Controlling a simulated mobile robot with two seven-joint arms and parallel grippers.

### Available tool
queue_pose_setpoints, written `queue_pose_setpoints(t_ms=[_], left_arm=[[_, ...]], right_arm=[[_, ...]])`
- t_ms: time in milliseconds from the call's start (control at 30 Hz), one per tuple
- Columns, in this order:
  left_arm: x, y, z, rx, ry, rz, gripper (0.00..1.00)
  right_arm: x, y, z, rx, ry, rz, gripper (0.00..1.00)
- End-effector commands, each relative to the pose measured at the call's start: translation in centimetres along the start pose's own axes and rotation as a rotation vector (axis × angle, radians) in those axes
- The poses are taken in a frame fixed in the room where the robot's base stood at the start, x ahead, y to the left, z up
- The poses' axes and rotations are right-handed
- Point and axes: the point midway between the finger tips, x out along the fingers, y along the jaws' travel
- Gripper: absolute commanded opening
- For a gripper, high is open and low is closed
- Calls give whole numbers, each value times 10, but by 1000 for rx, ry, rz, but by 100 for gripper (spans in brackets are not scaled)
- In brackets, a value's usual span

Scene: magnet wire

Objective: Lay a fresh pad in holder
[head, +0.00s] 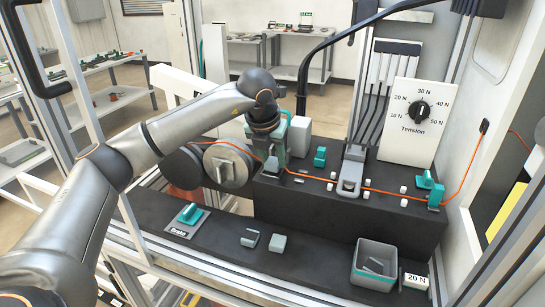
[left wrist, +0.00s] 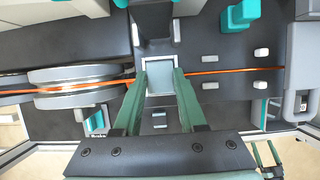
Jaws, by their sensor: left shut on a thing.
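My left gripper (head: 273,168) points down over the black raised block, by the orange wire. In the left wrist view its green fingers (left wrist: 160,82) are shut on a grey square pad (left wrist: 161,80). The pad lies within a pale-rimmed holder (left wrist: 145,64), mostly hidden by the fingers; I cannot tell whether it is seated. Two grey pads (head: 249,238) (head: 277,242) lie on the lower black shelf. A grey bin (head: 362,278) holds grey pieces. My right gripper (left wrist: 267,155) shows small at the left wrist view's lower right, its fingers apart.
The orange wire (head: 326,181) runs from a spool (head: 229,165) across the block to the right wall. Guide posts, a grey clamp (head: 350,172), a teal lever (head: 430,185) and a tension dial (head: 422,110) stand right. A brake lever (head: 190,213) is at left.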

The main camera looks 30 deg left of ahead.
Motion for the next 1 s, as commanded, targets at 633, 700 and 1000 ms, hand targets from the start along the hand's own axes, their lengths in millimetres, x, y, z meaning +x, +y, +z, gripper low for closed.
queue_pose_setpoints(t_ms=[633, 700, 1000], left_arm=[[7, 0, -3, 1, 0, -1, 69], [7, 0, -3, 1, 0, -1, 76], [7, 0, -3, 0, 0, 0, 76]], right_arm=[[4, 0, 4, 0, 0, 0, 92], [4, 0, 4, 0, 0, 0, 92], [4, 0, 4, 0, 0, 0, 92]])
